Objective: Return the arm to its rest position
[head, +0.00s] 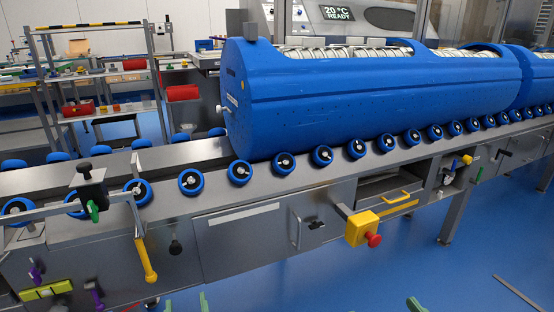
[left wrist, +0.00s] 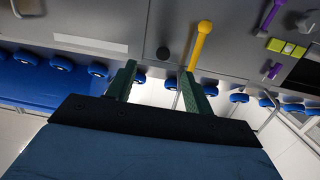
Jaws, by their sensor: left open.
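My left gripper (left wrist: 158,85) shows in the left wrist view with its two dark green fingers spread apart and nothing held between them. In the head view only green fingertips of my left gripper (head: 203,302) show at the bottom edge, in front of the metal line. The rest of the left arm is out of the head view. A green tip (head: 415,304) at the bottom right looks like part of my right gripper. Too little of it shows to tell its opening.
A large blue tub (head: 360,95) lies on the roller line (head: 130,190). A yellow-handled lever (head: 146,260) hangs from the line's front and also shows in the left wrist view (left wrist: 200,45). A yellow box with a red button (head: 362,229) juts out. Blue floor (head: 350,285) lies clear in front.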

